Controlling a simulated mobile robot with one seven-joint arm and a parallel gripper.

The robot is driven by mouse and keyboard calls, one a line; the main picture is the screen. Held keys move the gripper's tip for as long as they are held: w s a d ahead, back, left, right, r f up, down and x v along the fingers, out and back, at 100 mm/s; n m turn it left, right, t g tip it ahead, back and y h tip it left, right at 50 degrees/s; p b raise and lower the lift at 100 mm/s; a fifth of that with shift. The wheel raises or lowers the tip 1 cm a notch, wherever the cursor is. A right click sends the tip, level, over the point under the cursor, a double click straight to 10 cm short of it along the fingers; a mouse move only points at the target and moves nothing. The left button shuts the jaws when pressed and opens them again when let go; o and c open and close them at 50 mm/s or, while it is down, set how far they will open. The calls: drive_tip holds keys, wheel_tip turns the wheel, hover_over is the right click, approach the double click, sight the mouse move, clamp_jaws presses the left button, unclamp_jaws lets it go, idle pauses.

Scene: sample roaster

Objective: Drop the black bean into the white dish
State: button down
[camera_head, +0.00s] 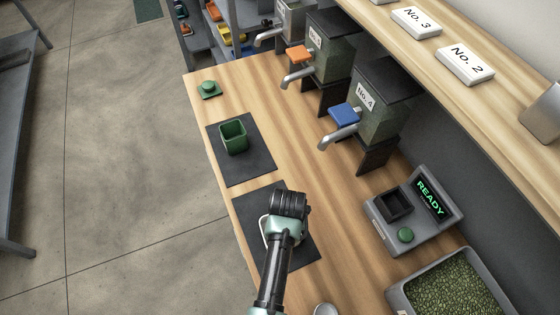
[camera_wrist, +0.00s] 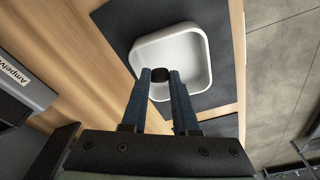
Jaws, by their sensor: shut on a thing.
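In the wrist view the white dish (camera_wrist: 187,48) lies on a dark mat, and my gripper (camera_wrist: 160,76) is over its near part. The two fingers are shut on the small black bean (camera_wrist: 160,74), which shows between their tips, with the dish floor behind it. In the head view my gripper (camera_head: 288,200) covers most of the white dish; only its left rim (camera_head: 263,228) shows. The bean is hidden in the head view.
A green cup (camera_head: 233,138) stands on another dark mat (camera_head: 258,168). A grey device reading READY (camera_head: 431,196) and a tray of green beans (camera_head: 452,290) are to the right. Dispensers with spouts (camera_head: 338,138) line the back. A shelf (camera_head: 510,110) overhangs the right side.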

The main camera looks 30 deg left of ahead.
drive_tip(key=c, duration=0.6)
unclamp_jaws()
wheel_tip(320, 180, up, 13)
drive_tip(key=s+b, duration=0.1)
drive_tip(key=shift+s+d, duration=0.35)
drive_tip(key=shift+s, duration=0.05)
